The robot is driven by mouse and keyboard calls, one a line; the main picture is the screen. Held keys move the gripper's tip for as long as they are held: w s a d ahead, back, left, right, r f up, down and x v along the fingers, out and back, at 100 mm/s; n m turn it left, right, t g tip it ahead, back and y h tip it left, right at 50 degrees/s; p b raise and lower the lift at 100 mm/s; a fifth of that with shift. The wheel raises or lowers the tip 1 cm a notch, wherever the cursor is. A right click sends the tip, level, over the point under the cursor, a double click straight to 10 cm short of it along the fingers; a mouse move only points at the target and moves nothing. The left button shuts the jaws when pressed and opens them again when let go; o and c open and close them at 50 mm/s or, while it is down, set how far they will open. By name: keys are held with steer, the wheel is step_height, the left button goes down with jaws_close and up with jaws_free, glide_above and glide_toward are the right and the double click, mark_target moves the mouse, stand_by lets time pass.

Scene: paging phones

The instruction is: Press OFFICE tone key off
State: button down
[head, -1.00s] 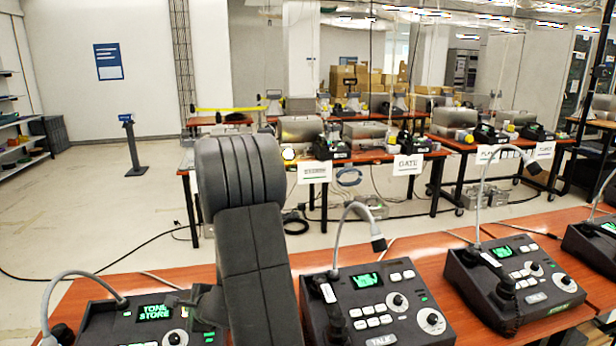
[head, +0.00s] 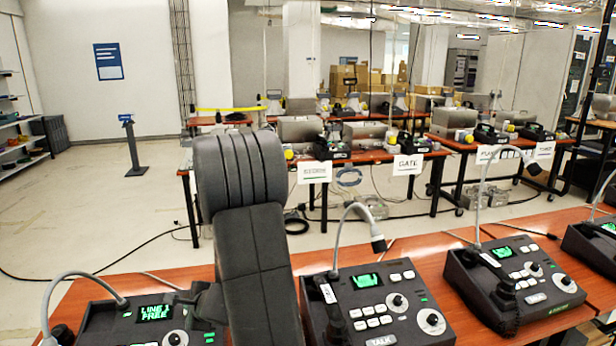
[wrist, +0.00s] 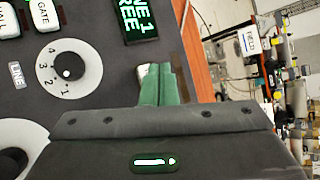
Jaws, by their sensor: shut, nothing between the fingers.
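The nearest paging phone (head: 100,325) stands at the bottom left of the head view, partly cut off and partly hidden by my arm. Its green display (head: 157,312) reads LINE 1 FREE. In the wrist view the display (wrist: 138,20) is turned on its side. A numbered LINE dial (wrist: 68,73) and white keys, one marked GATE (wrist: 45,14), also show there. No key marked OFFICE is readable. My gripper (wrist: 160,72) has its green fingers shut and empty over the phone's panel beside the display. A pale edge shows beside the fingertips; I cannot tell whether they touch it.
Another paging phone (head: 372,308) stands right of my arm, with a bent gooseneck microphone (head: 345,235). More phones stand farther right on the orange table (head: 430,262). Other workbenches with signs, one reading GATE (head: 408,165), stand behind. Open floor (head: 90,210) lies at the left.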

steer(key=r+p, duration=0.1)
steer(key=r, duration=0.1)
steer(key=s+r+p, duration=0.1)
steer(key=r+p, duration=0.1)
steer(key=r, duration=0.1)
steer(key=shift+s+d+r, duration=0.15)
steer(key=shift+s+r, duration=0.1)
steer(key=shift+r, duration=0.05)
